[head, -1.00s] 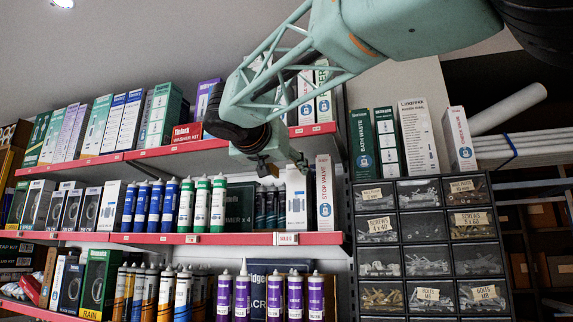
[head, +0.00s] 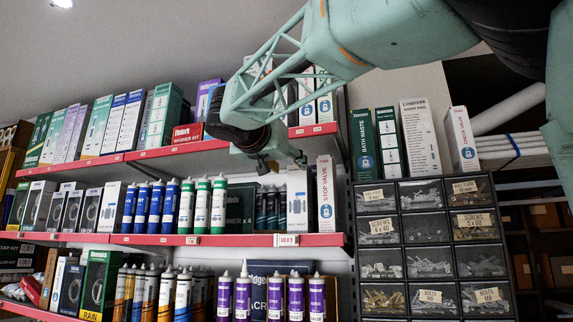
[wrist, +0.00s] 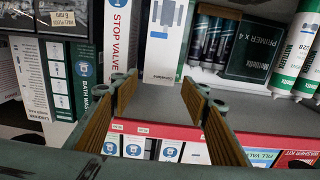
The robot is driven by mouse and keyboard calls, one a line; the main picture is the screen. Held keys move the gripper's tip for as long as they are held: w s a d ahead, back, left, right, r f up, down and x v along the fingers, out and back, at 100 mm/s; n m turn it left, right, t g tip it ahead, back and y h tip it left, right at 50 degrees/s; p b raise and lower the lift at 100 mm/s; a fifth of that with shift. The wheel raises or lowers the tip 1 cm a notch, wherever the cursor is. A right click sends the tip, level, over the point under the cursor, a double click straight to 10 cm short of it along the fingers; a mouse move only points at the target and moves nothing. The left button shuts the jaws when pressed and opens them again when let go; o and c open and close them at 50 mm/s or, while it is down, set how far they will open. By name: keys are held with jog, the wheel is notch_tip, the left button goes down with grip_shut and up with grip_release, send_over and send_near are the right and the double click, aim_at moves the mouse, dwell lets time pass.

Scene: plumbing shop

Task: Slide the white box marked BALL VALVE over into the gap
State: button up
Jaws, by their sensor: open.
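A white box (head: 298,197) with a grey picture stands upright near the right end of the middle shelf. It also shows in the wrist view (wrist: 166,40). I cannot read BALL VALVE on it or on any other box. A white STOP VALVE box (head: 325,195) stands to its right, at the shelf's end. A narrow dark slit separates the two in the wrist view. My gripper (head: 281,162) is open and empty, under the upper shelf's edge. In the wrist view its fingertips (wrist: 158,90) are apart in front of the white box, not visibly touching it.
Black cartridges (head: 270,207) and a dark green PRIMER box (wrist: 262,52) stand left of the white box in the head view. The upper red shelf edge (wrist: 165,131) runs close to my fingers. Small-parts drawers (head: 425,243) stand to the right. My arm hides part of the upper shelf.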

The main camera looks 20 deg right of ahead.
aim_at(299, 176)
jog(key=shift+p+x, duration=1.45)
jog(key=shift+x, duration=4.95)
jog(key=shift+a, duration=0.1)
jog(key=c, duration=0.8)
jog(key=shift+f, duration=0.1)
jog(key=shift+w+a+b, duration=1)
jog(key=shift+w+a, duration=1.4)
jog(key=shift+a, duration=0.1)
